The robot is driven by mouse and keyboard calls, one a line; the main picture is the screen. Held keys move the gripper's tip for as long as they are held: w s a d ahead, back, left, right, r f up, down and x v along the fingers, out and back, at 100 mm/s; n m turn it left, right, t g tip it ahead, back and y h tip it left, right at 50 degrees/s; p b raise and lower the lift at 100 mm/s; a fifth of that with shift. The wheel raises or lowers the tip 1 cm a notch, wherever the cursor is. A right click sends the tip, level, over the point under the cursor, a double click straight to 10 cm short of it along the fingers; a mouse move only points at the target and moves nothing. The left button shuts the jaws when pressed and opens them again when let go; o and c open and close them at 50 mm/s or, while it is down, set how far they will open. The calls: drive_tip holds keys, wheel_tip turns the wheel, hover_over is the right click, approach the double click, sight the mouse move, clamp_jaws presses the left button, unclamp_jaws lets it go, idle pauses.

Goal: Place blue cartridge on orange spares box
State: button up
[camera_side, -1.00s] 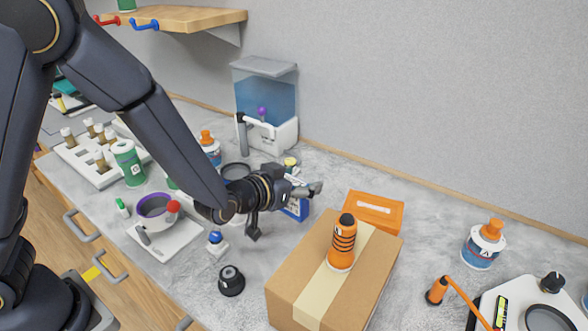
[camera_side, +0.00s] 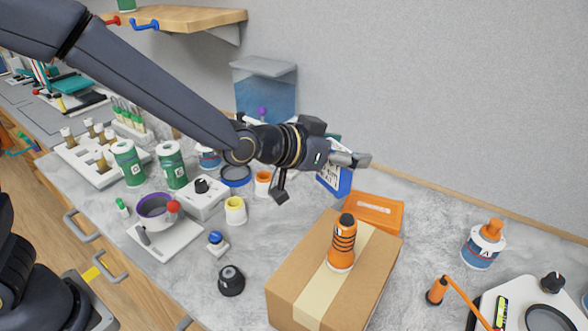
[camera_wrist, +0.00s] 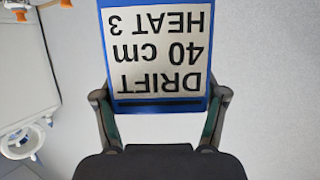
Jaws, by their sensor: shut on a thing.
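My gripper (camera_side: 345,160) is shut on the blue cartridge (camera_side: 335,181), which hangs below the fingers in the side view. In the wrist view the blue cartridge (camera_wrist: 155,107) sits between the two fingers (camera_wrist: 160,105), with a white label reading "DRIFT 40 cm HEAT 3" upside down. The orange spares box (camera_side: 376,213) lies on the counter behind the cardboard box. The cartridge is up and to the left of it in the side view, apart from it.
A cardboard box (camera_side: 312,278) with an orange ribbed bottle (camera_side: 342,246) on top stands in front of the spares box. A blue water tank (camera_side: 264,92) is at the wall. Bare counter lies right of the spares box.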

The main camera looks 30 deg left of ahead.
drive_tip(key=shift+w+d+f, duration=0.5)
drive_tip(key=shift+w+f, duration=0.7)
drive_tip(key=shift+f, duration=0.5)
drive_tip(key=shift+w+d+f, duration=0.55)
drive_tip(key=shift+w+f, duration=0.7)
drive_tip(key=shift+f, duration=0.5)
drive_tip(key=shift+w+d+f, duration=0.5)
drive_tip(key=shift+w+f, duration=0.7)
drive_tip(key=shift+f, duration=0.5)
drive_tip(key=shift+f, duration=0.2)
drive_tip(key=o, duration=1.2)
drive_tip(key=shift+r, duration=0.1)
